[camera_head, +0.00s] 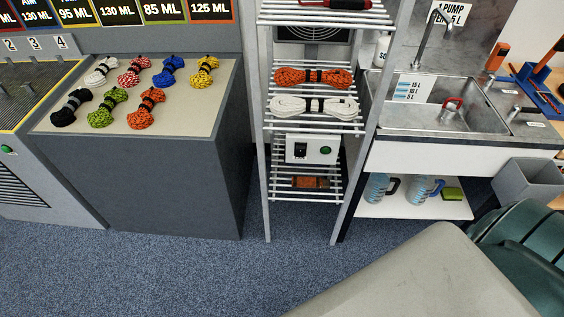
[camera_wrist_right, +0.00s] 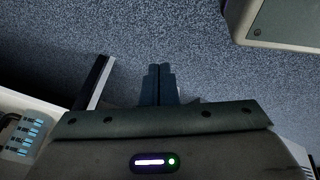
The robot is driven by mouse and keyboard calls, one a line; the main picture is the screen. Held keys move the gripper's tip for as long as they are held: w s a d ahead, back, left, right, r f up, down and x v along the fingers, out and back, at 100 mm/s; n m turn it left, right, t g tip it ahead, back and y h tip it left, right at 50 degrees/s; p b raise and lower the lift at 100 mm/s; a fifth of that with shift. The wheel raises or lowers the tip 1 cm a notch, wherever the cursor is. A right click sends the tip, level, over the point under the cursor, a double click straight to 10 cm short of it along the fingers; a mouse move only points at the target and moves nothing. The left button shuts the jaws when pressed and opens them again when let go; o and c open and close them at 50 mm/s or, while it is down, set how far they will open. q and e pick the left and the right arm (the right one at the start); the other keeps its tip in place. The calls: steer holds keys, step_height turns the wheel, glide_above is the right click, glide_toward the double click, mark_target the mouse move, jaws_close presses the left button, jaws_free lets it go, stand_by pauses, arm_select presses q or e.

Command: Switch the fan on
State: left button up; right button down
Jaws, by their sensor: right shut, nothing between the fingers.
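A dark round grille (camera_head: 312,30), which looks like the fan, is partly visible behind the top of the wire rack (camera_head: 268,200). I cannot tell the switch's position. My right gripper (camera_wrist_right: 158,72) shows in the right wrist view, shut and empty above the blue carpet, apart from the box. My left gripper is not in view.
Orange (camera_head: 290,77) and white (camera_head: 290,105) rope coils lie on the rack shelves above the box. A grey counter (camera_head: 180,185) with several rope bundles stands left. A sink (camera_head: 430,117) stands right.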

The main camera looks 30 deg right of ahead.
steer(key=w+r+n+t+h+b, duration=0.1)
steer(key=w+r+t, duration=0.1)
steer(key=w+r, duration=0.6)
steer(key=w+r+t+b, duration=0.1)
steer(key=w+r+t, duration=0.3)
steer(key=w, duration=0.8)
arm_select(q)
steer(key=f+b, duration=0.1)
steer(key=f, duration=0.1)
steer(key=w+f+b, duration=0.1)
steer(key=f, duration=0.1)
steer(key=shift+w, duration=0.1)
arm_select(e)
steer(key=w+r+t+h, duration=0.1)
steer(key=w+r, duration=0.5)
steer(key=r, duration=0.6)
steer(key=w+r+t+h, duration=0.1)
steer(key=w+r+t, duration=0.2)
steer(key=r, duration=0.8)
steer(key=w, duration=0.2)
steer(key=shift+w+d+r, duration=0.25)
steer(key=shift+w+r, duration=0.15)
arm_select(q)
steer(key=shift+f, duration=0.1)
arm_select(e)
steer(key=shift+w+r, duration=0.1)
